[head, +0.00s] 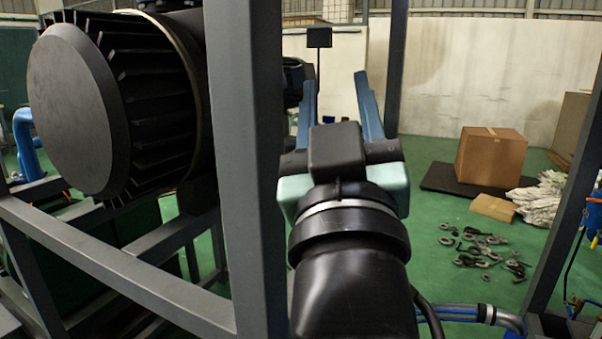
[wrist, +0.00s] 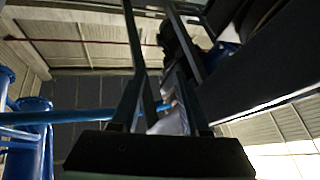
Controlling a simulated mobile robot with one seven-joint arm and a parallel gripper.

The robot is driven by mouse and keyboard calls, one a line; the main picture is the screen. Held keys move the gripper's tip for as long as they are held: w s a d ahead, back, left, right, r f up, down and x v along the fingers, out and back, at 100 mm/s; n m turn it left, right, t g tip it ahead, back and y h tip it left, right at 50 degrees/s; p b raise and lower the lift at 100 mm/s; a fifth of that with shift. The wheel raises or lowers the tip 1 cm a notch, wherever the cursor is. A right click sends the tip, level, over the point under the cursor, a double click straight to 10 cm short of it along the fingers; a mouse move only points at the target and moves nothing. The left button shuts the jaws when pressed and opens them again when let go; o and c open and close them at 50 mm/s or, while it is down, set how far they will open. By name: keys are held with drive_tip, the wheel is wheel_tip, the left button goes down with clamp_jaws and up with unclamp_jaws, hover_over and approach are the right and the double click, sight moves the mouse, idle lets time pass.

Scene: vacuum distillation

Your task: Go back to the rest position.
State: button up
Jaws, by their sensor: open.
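My gripper (head: 337,100) is in the middle of the head view, with its two blue-grey fingers apart and pointing up and away. Nothing is seen between them. A dark frame post (head: 246,150) stands just left of it and partly covers what is behind. In the wrist view my gripper (wrist: 165,85) shows its two fingers reaching up past dark frame members. I cannot tell whether the fingers touch anything.
A large black finned motor (head: 110,110) fills the left, above a grey frame rail (head: 115,265). Another frame post (head: 570,180) slants at the right.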

drive_tip(key=s+a+r+m+t, duration=0.1)
drive_tip(key=s+a+r+t, duration=0.15)
drive_tip(key=s, duration=0.25)
drive_tip(key=s+a+r+m+t, duration=0.1)
drive_tip(key=s+r, duration=0.3)
drive_tip(key=s, duration=0.1)
wheel_tip(320, 180, up, 22)
drive_tip(key=p, duration=2.2)
drive_tip(key=shift+w+y+p, duration=0.25)
drive_tip(key=shift+y+p, duration=0.05)
drive_tip(key=shift+y, duration=0.1)
drive_tip(key=shift+d, duration=0.2)
